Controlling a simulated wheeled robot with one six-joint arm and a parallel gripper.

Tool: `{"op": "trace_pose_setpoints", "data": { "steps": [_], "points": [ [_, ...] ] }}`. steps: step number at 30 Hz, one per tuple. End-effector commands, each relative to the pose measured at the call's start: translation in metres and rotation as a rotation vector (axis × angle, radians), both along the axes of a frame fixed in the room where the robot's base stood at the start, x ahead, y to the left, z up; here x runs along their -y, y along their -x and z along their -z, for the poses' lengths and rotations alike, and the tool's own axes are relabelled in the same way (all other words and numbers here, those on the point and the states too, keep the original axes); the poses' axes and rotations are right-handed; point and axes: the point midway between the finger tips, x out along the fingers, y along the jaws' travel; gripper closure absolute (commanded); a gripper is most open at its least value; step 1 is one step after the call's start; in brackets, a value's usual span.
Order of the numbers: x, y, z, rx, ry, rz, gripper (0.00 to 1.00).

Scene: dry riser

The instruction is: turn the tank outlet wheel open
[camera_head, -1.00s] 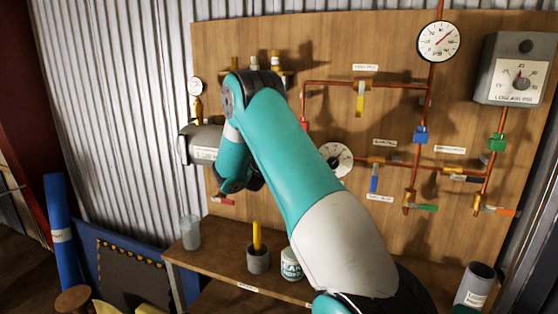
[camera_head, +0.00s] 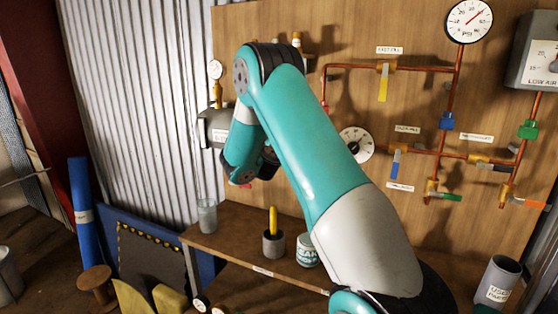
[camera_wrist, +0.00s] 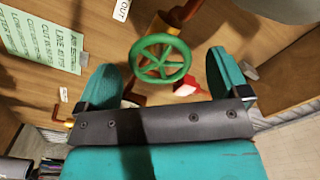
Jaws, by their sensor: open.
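The green spoked outlet wheel (camera_wrist: 160,58) sits on a brass valve (camera_wrist: 165,25) in the wrist view, in the gap between my fingers. My gripper (camera_wrist: 158,66) is open, one teal finger on each side of the wheel. I cannot tell whether either finger touches it. In the head view my arm hides the wheel and the gripper's fingers. The grey tank (camera_head: 213,128) shows partly behind my wrist, against the corrugated wall.
A red part (camera_wrist: 185,90) lies just below the wheel. A green note (camera_wrist: 42,45) is on the wood at left. In the head view, a glass (camera_head: 207,216), a grey cup (camera_head: 274,244) and a white mug (camera_head: 307,250) stand on the shelf (camera_head: 235,232). Pipes fill the board's right.

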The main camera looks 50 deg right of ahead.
Motion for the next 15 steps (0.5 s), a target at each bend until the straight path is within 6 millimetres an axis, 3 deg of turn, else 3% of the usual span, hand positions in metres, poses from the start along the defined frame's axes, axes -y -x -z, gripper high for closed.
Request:
{"op": "trace_pose_setpoints", "data": {
  "steps": [1,9,15],
  "points": [
    [-0.015,0.002,0.008,0.0,0.001,-0.006,0.07],
    [-0.082,0.019,0.006,0.002,0.002,-0.007,0.07],
    [-0.115,0.028,0.005,0.003,0.001,-0.004,0.07]
  ]
}}
